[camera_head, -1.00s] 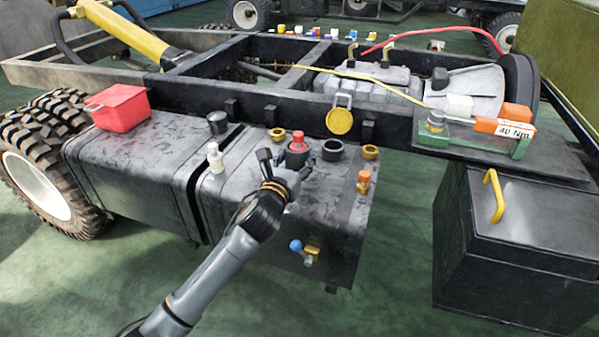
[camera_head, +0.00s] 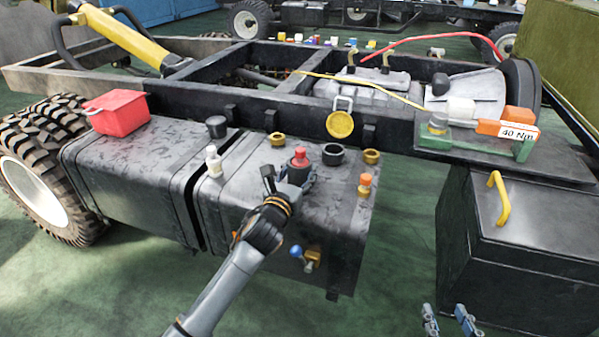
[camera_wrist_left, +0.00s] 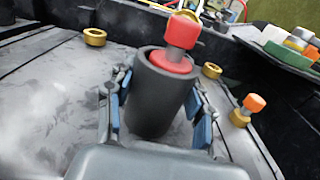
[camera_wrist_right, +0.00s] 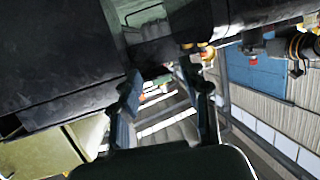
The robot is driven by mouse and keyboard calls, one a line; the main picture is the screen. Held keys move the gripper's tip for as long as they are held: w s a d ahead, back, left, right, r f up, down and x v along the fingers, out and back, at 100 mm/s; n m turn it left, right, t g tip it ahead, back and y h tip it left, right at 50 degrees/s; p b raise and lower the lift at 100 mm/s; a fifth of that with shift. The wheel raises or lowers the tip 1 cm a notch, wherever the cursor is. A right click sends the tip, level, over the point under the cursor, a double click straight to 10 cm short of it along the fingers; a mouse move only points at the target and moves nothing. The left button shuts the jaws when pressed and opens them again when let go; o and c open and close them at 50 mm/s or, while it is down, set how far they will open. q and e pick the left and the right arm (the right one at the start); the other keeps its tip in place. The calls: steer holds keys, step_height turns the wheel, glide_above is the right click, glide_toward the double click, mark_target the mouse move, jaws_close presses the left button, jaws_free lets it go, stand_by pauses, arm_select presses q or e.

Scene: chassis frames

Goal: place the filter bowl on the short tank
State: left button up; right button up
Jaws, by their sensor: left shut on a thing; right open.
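A dark grey cylinder with a red knob on top, which I take for the filter bowl (camera_head: 299,158), is at the front middle of the short tank (camera_head: 237,192). My left gripper (camera_head: 290,178) is shut around it. In the left wrist view the bowl (camera_wrist_left: 155,100) stands between the two fingers, slightly tilted in the picture. Its base is partly hidden by the wrist, so I cannot tell whether it touches the tank. My right gripper (camera_head: 447,313) is open and empty at the bottom right, in front of the black box. It also shows in the right wrist view (camera_wrist_right: 162,85).
The frame rail (camera_head: 260,112) runs behind.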

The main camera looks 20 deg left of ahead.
arm_select(q)
steer(key=o, duration=1.3)
steer(key=shift+f, duration=0.15)
